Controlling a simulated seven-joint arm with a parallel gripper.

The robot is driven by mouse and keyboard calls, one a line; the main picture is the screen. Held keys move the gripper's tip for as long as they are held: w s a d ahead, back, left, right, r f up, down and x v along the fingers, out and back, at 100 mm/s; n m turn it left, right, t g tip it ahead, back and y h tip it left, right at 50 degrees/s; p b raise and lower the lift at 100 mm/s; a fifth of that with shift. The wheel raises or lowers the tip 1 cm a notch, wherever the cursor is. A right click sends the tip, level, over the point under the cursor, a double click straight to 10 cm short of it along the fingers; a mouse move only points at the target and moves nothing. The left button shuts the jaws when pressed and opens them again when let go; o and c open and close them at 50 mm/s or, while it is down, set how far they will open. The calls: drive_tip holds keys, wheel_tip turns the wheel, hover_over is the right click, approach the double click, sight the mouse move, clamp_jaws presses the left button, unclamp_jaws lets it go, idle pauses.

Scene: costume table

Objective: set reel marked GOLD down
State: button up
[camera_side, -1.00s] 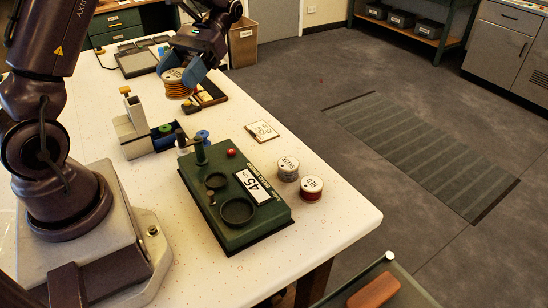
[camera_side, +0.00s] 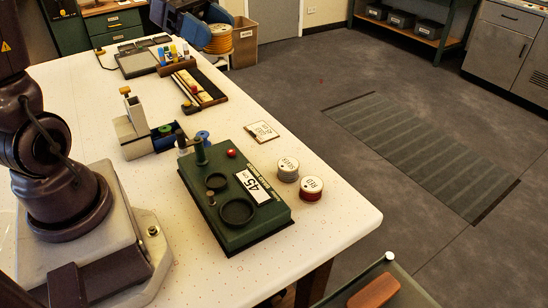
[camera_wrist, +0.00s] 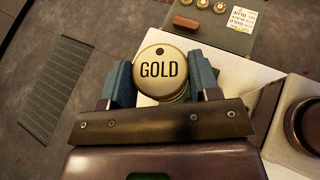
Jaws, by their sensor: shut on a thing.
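In the side view the reel (camera_side: 219,40) shows as a gold-orange coil at the top. There my gripper (camera_side: 212,32) is shut on it. It is held near the far right edge of the white table (camera_side: 130,215), apparently raised. The wrist view shows table surface and floor beyond the reel.
A dark tray (camera_side: 200,92) and small bottles (camera_side: 178,52) lie near the table's far end. The green machine (camera_side: 235,190), the SILVER reel (camera_side: 287,169) and the RED reel (camera_side: 311,187) stand nearer. A cardboard bin (camera_side: 243,42) is beyond the table.

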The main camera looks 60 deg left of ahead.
wheel_tip(320, 180, down, 18)
drive_tip(key=f, duration=0.1)
drive_tip(key=w+a+f, duration=0.1)
drive_tip(key=w+f, duration=0.2)
drive_tip(key=w, duration=0.1)
drive_tip(key=w+a+f, duration=0.1)
drive_tip(key=w+f, duration=0.2)
drive_tip(key=w, duration=0.1)
drive_tip(key=w+a+f, duration=0.1)
drive_tip(key=w+f, duration=0.2)
drive_tip(key=w, duration=0.2)
drive_tip(key=shift+f, duration=0.35)
drive_tip(key=shift+w+f, duration=0.15)
drive_tip(key=shift+f, duration=0.75)
drive_tip(key=shift+w+f, duration=0.1)
drive_tip(key=shift+f, duration=0.75)
drive_tip(key=shift+f, duration=0.15)
drive_tip(key=shift+f, duration=0.35)
drive_tip(key=shift+f, duration=0.1)
